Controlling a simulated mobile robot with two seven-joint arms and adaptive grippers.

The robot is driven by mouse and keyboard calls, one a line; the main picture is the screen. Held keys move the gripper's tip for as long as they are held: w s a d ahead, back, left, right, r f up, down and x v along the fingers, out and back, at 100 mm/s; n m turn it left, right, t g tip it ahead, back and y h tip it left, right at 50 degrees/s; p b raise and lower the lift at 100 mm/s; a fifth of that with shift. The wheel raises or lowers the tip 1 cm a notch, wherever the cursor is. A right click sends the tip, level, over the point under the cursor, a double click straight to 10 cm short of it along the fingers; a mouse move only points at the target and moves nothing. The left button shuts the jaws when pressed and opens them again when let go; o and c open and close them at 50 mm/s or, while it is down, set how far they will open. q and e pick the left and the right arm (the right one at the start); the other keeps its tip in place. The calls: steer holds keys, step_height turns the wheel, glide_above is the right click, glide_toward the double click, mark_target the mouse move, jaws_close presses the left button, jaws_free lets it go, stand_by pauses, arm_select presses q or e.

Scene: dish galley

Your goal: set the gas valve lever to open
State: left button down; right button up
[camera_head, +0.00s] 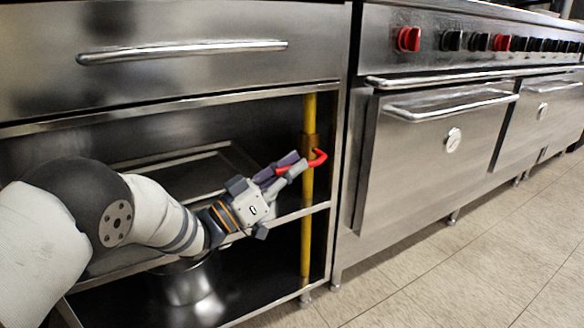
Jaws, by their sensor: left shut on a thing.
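The gas valve lever (318,158) is a red bent handle on a vertical yellow gas pipe (307,200) at the right end of the open shelf unit. A brownish valve body (309,142) sits on the pipe just beside the lever. My left gripper (292,170) reaches in from the left and is shut on the red lever. Its fingers cover part of the lever, which points out sideways from the pipe. My right gripper does not show.
A dark tray (190,160) lies on the upper shelf behind my left arm. A metal pot (188,283) stands on the lower shelf. A steel range with red and black knobs (408,39) and oven doors (430,150) stands at right. The tiled floor in front is clear.

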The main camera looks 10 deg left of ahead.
arm_select(q)
step_height(320, 180, up, 3)
steer(key=g+y+p, duration=0.1)
steer(key=g+p, duration=0.1)
steer(key=p, duration=0.2)
steer(key=shift+d+y, duration=0.15)
steer(key=shift+y, duration=0.25)
steer(key=p, duration=0.1)
steer(key=r+g+y+p, duration=0.1)
steer(key=shift+w+d+m+p, duration=0.2)
steer(key=shift+m+p, duration=0.1)
steer(key=shift+p, duration=0.05)
steer(key=shift+w+d+r+g+y+p, duration=0.15)
steer(key=shift+r+g+y+p, duration=0.05)
steer(key=shift+g+y+p, duration=0.25)
steer(key=shift+w+d+r+g+y+p, duration=0.15)
steer(key=shift+g+y+p, duration=0.15)
steer(key=shift+y, duration=0.25)
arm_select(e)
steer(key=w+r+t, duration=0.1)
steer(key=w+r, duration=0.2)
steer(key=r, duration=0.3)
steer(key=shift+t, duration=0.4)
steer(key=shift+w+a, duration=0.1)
